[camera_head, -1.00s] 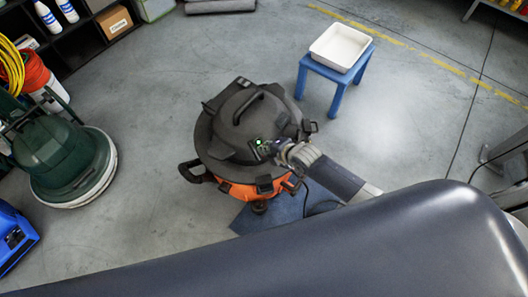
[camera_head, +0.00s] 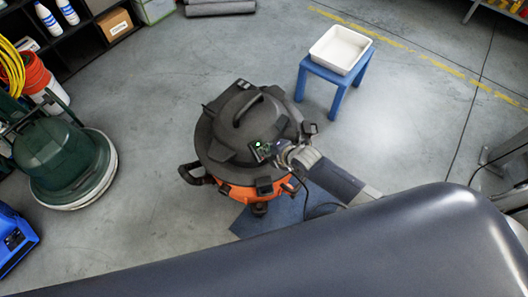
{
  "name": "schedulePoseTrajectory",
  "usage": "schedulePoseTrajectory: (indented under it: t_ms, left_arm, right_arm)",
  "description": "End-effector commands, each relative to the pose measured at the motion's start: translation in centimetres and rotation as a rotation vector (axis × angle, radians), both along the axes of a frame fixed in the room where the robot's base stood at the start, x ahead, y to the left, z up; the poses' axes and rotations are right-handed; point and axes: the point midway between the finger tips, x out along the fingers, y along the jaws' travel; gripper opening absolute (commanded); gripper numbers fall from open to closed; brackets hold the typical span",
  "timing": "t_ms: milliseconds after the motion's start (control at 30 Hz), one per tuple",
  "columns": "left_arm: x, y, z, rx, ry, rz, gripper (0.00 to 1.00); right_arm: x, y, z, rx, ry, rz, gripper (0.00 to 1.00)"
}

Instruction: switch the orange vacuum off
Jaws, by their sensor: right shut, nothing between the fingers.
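The orange vacuum (camera_head: 238,192) stands on the floor in the middle of the view, with a black lid (camera_head: 222,112) and a handle on top. A small green light (camera_head: 258,144) glows on the lid's right front side, on the switch panel. My right gripper (camera_head: 276,151) is shut and empty, with its tips at or very close to the right side of that panel. I cannot tell whether they touch it. The gripper partly hides the panel, and the switch itself is too small to make out. My left gripper is not in view.
A blue mat (camera_head: 272,216) lies under the vacuum's front right, with a black cable near my arm. A blue stool (camera_head: 342,77) holds a white tray (camera_head: 321,50). A green floor machine (camera_head: 60,155) stands at left. Open floor lies between them.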

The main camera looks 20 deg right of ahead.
Motion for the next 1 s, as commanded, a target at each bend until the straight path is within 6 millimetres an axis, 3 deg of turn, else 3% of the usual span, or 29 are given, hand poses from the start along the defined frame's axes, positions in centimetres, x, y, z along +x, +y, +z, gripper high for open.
schedulePoseTrajectory:
  t_ms: [1000]
  left_arm:
    - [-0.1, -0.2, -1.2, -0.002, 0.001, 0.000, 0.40]
  right_arm:
    - [0.8, 0.4, -0.9, 0.000, 0.000, 0.000, 0.00]
